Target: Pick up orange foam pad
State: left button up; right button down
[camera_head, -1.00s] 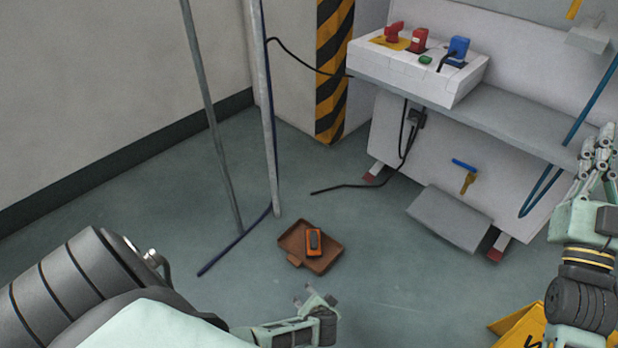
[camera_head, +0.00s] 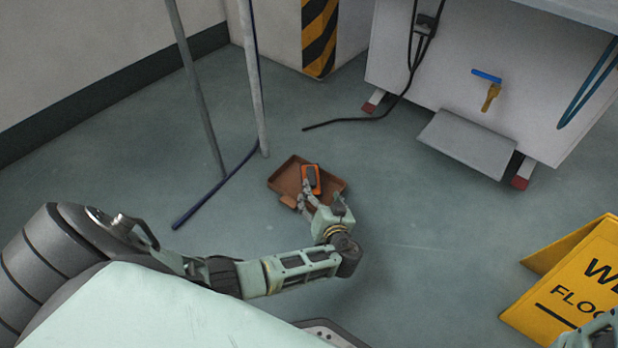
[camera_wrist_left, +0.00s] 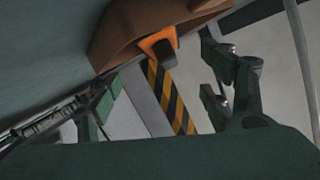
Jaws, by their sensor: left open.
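The orange foam pad (camera_head: 310,179) has a dark grey middle and lies in a shallow brown tray (camera_head: 284,178) on the floor. In the head view my left gripper (camera_head: 322,196) is at the near side of the tray, just below the pad, with its fingers apart and nothing between them. In the left wrist view the pad (camera_wrist_left: 160,46) shows at the top centre beside the brown tray (camera_wrist_left: 125,35), beyond the open fingers of the left gripper (camera_wrist_left: 165,95). A small part of my right arm shows at the lower right edge of the head view; its fingertips are not clear.
Two thin poles (camera_head: 253,90) stand left of the tray, with a dark blue bar (camera_head: 215,187) on the floor. A yellow wet floor sign (camera_head: 575,280) stands at the right. A white cabinet (camera_head: 450,60) with a grey step (camera_head: 467,143) is behind. Floor right of the tray is clear.

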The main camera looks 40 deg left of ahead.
aim_at(317, 186)
pick_arm(q)
jog(key=b+x, duration=0.1)
jog(key=x, duration=0.2)
jog(key=shift+d+f+b, duration=0.1)
jog(key=shift+f+b, duration=0.05)
jog(key=shift+b, duration=0.15)
jog(key=b+x, duration=0.3)
jog(key=shift+w+a+f, duration=0.2)
jog(key=shift+a+f, duration=0.1)
jog(key=shift+w+a+b, duration=0.25)
jog(key=shift+a+b, duration=0.05)
jog(key=shift+c, duration=0.5)
jog(key=c, duration=1.3)
jog(key=shift+r, duration=0.1)
